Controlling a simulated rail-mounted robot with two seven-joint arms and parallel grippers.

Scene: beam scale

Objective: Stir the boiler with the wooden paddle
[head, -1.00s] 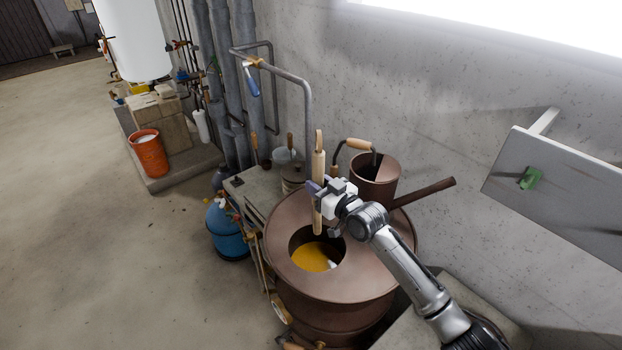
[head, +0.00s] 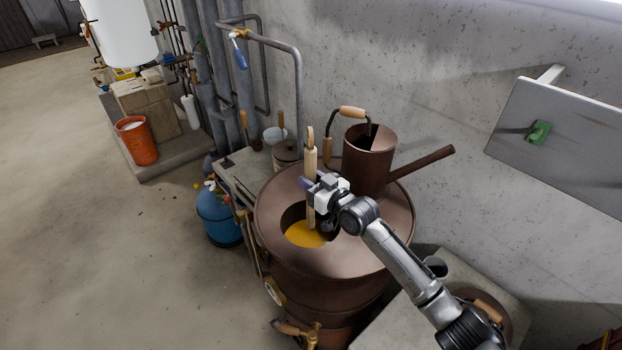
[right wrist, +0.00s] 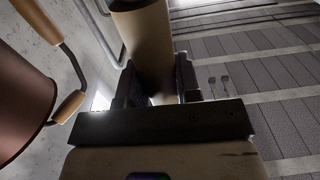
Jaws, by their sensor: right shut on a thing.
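The boiler (head: 275,205) is a round copper vessel with a round opening in its top. Yellow contents (head: 304,236) show inside the opening. My right gripper (head: 311,187) is above the opening, shut on the wooden paddle (head: 311,160). The paddle is held nearly upright, its upper end above the gripper and its lower part at the opening. Whether its lower end touches the contents I cannot tell. In the right wrist view the paddle (right wrist: 146,45) stands between the two dark fingers (right wrist: 158,85). My left gripper is not in view.
A copper pot (head: 368,160) with a wooden-handled bail and a long side spout stands behind the opening. A grey panel (head: 560,140) juts from the wall at right. A blue gas cylinder (head: 218,217) and a small bench (head: 235,172) stand left. Open floor lies farther left.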

